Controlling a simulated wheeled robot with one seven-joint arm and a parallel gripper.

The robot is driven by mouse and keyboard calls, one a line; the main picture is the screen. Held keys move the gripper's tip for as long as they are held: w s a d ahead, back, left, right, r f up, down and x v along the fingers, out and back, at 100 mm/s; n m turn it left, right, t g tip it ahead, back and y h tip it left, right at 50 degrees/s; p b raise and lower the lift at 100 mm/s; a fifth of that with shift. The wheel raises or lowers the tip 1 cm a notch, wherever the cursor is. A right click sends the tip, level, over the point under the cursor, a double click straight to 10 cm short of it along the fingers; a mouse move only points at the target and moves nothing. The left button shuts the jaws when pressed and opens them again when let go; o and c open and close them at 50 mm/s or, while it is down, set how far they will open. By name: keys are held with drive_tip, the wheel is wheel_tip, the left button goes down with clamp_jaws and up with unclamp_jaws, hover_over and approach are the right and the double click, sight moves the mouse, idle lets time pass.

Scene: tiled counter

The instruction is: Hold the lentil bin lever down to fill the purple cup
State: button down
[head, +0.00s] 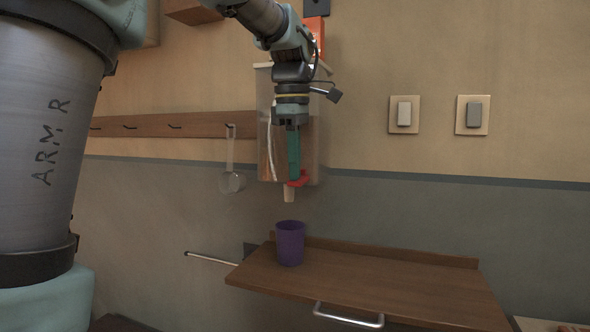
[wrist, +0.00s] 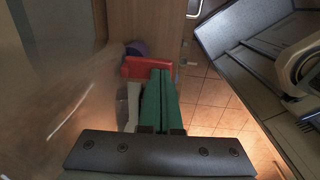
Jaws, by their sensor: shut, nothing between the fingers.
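The purple cup (head: 290,243) stands upright on the wooden shelf (head: 370,285), below the spout (head: 289,194) of the clear wall bin (head: 310,150). The red lever (head: 299,179) sits at the bin's bottom; it also shows in the wrist view (wrist: 146,67). My gripper (head: 294,180) points down in front of the bin. Its green fingers are shut and empty, with their tips at or very near the lever; I cannot tell whether they touch it. In the wrist view the purple cup (wrist: 136,48) is partly hidden behind the lever. The cup's inside is not visible.
A ladle (head: 231,180) hangs from the hook rail (head: 170,125) left of the bin. Two switches (head: 404,114) are on the wall at right. The shelf has a metal handle (head: 348,317) at its front edge. The shelf right of the cup is clear.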

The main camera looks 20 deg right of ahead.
drive_tip(key=shift+s+a+f+t+h+b, duration=0.1)
drive_tip(key=shift+f+t+h+b, duration=0.35)
drive_tip(key=shift+b, duration=0.7)
drive_tip(key=shift+s+a+f+t+h+b, duration=0.1)
drive_tip(key=shift+f+t+h+b, duration=0.3)
drive_tip(key=shift+b, duration=0.7)
drive_tip(key=shift+r, duration=0.15)
idle(0.6)
drive_tip(key=shift+r+p, duration=0.75)
drive_tip(key=shift+p, duration=0.25)
drive_tip(key=v, duration=1)
drive_tip(key=shift+r, duration=0.4)
